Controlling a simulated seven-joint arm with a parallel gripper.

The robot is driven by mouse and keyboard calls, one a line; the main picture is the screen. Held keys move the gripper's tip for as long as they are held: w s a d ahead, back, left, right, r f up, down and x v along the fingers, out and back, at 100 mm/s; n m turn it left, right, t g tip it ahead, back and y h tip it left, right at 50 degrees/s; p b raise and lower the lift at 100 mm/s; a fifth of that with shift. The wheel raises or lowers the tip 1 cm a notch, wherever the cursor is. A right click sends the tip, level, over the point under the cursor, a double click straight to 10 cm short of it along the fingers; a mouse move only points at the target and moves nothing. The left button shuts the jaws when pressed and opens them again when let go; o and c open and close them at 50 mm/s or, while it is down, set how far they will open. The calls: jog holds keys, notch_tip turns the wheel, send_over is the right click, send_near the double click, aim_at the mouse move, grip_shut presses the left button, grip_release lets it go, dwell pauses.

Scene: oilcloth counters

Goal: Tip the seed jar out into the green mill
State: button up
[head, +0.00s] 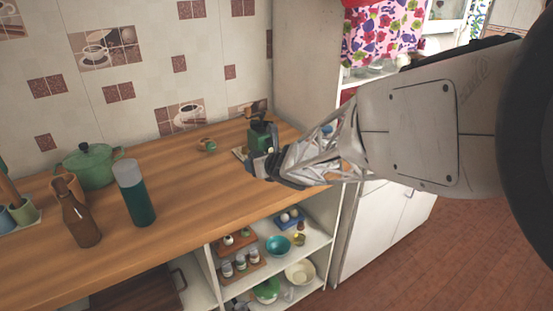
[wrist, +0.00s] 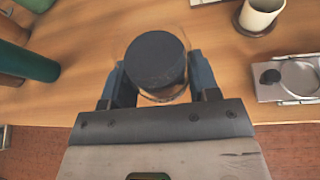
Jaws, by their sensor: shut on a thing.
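The green mill (head: 260,134) stands at the far right end of the wooden counter in the head view, partly covered by my gripper (head: 262,163). In the wrist view my gripper (wrist: 157,85) is shut on the seed jar (wrist: 158,58), a clear round jar with a dark mass inside, seen from above between the two fingers. The jar looks roughly upright over the counter. In the head view I cannot clearly make out the jar among the dark fingers and the mill.
A teal bottle (head: 138,195), a brown bottle (head: 78,220) and a green pot (head: 90,165) stand on the counter's left. In the wrist view a pale cup (wrist: 260,14) and a metal piece with a ring and dark knob (wrist: 284,78) are at right. Open shelves lie below the counter.

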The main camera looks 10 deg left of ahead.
jog(key=w+a+r+m+g, duration=0.1)
jog(key=w+r, duration=0.4)
jog(key=w, duration=0.7)
jog(key=w+a+r+m+g, duration=0.1)
jog(key=w+a+r, duration=0.2)
jog(key=w, duration=1)
jog(key=shift+a+r+m, duration=0.3)
jog(key=shift+a+r, duration=0.1)
jog(key=shift+r, duration=0.55)
jog(key=shift+f, duration=0.25)
jog(key=shift+s+a+f+m+g+y, duration=0.1)
jog(key=shift+s+f+m+g+y, duration=0.1)
jog(key=shift+f+m+g, duration=0.5)
jog(key=shift+s+a+f+m+g+y, duration=0.1)
jog(key=shift+s+f+m+g+y, duration=0.15)
jog(key=shift+f, duration=0.8)
jog(key=shift+s+a+f+m+g+y, duration=0.1)
jog(key=shift+s+f+m+g+y, duration=0.1)
jog(key=shift+f+m+g, duration=0.5)
jog(key=shift+s+a+r+m+g+y, duration=0.1)
jog(key=shift+s+r+m+g+y, duration=0.1)
jog(key=shift+r+m+g+y, duration=0.55)
jog(key=shift+s+r+m+g+y, duration=0.15)
jog(key=shift+r+m+g+y, duration=0.25)
jog(key=shift+m+g, duration=0.6)
